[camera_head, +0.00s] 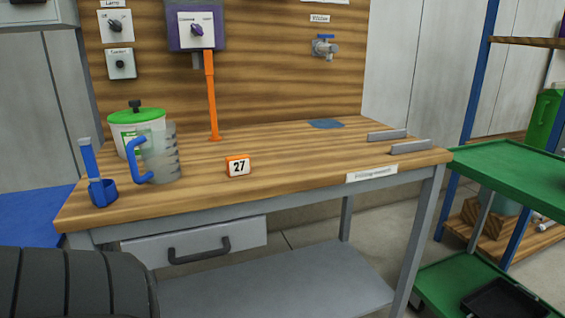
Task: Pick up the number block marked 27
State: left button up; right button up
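The number block marked 27 (238,167) is a small orange block with a white face and black digits. It stands upright near the front edge of the wooden workbench (290,163), right of the measuring jug. Nothing covers it and nothing touches it. Neither gripper shows in the head view.
Left of the block stand a clear jug with blue handle (162,158), a blue scoop holder (101,188) and a green-lidded tub (136,128). An orange pipe (211,98) rises behind. Two grey rails (410,147) lie at right. A green cart (520,172) stands beside the bench.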

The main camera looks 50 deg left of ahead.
aim_at(239, 165)
jog(key=u, duration=1.85)
jog(key=l+u, duration=0.1)
jog(key=l, duration=0.25)
